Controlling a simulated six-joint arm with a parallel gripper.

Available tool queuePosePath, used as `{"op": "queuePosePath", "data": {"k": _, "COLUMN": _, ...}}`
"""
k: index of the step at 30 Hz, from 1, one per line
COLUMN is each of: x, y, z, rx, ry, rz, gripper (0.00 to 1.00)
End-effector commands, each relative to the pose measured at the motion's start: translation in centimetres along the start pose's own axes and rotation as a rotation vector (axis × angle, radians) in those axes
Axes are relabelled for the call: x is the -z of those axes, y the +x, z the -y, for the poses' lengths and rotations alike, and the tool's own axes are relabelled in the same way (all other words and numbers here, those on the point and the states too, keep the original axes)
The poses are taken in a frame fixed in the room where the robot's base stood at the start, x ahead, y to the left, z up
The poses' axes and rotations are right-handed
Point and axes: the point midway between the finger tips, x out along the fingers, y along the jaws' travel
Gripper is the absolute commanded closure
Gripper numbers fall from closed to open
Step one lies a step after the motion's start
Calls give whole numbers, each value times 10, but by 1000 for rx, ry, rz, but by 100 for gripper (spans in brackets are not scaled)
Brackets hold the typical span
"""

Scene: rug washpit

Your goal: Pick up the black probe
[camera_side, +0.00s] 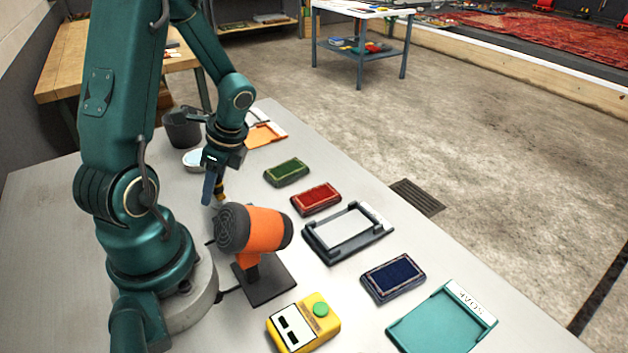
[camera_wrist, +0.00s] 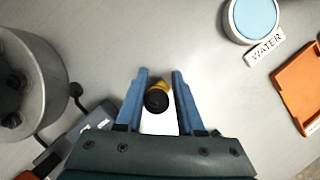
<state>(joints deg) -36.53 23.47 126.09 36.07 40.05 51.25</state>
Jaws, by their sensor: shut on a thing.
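The black probe (camera_wrist: 156,100) shows end-on in the wrist view, with a round black end and a yellow part behind it. It lies between the two blue fingers of my gripper (camera_wrist: 160,92), which is shut on it. In the side view my gripper (camera_side: 213,188) points down over the grey table, left of the orange dryer. I cannot tell whether the probe's lower end touches the table. A yellow meter (camera_side: 304,324) with a green button lies at the front.
The orange dryer (camera_side: 262,229) on its black stand is close to my gripper. A water dish (camera_side: 194,159) and a dark bucket (camera_side: 182,130) stand behind. Green (camera_side: 287,172), red (camera_side: 316,198) and navy (camera_side: 393,277) pads and several trays line the table's right side.

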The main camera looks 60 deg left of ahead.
Motion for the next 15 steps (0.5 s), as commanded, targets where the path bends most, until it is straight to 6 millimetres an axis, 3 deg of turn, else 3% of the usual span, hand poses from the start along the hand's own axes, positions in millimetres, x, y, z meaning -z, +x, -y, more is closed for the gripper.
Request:
{"op": "queuePosePath", "data": {"k": 7, "x": -8, "y": -18, "z": 1, "rx": 7, "ry": -5, "rz": 0, "gripper": 100}}
{"op": "queuePosePath", "data": {"k": 15, "x": -26, "y": -63, "z": 2, "rx": 10, "ry": -5, "rz": -2, "gripper": 100}}
